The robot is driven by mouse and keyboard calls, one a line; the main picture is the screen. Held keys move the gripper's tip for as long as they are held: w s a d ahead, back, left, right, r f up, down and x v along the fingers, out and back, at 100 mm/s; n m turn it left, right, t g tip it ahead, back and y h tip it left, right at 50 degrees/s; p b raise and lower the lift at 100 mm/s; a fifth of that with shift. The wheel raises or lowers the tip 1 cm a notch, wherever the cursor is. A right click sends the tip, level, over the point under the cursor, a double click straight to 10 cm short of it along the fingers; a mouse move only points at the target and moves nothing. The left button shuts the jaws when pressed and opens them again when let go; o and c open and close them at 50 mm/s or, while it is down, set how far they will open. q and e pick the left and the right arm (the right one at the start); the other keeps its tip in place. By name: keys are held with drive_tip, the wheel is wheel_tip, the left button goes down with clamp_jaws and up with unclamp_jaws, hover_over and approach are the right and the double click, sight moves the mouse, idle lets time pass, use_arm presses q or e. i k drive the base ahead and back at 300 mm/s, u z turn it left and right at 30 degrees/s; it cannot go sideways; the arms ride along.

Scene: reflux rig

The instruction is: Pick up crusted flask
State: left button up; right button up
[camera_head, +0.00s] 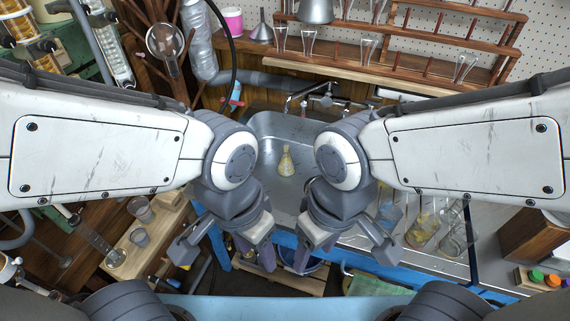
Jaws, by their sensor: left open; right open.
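A small conical flask (286,163) with a yellowish, crusted look stands in the metal sink (268,128), at the middle of the head view. My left gripper (223,250) is open and empty, in front of the sink to the flask's lower left. My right gripper (345,250) is open and empty, to the flask's lower right. Both point downward and neither touches the flask. Several more glass flasks (422,232) stand on the right of the counter, some with yellowish matter inside; my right gripper and arm partly cover that area.
A faucet (322,97) rises behind the sink. A wooden rack (420,68) with glassware stands along the back. Beakers (140,237) sit on a wooden shelf at left. A blue bucket (303,263) is below the counter. The sink around the flask looks clear.

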sight(286, 167)
drive_tip(key=z, duration=0.15)
drive_tip(key=k, duration=0.4)
drive_tip(key=u, duration=0.7)
drive_tip(key=i, duration=1.2)
drive_tip(key=z, duration=0.8)
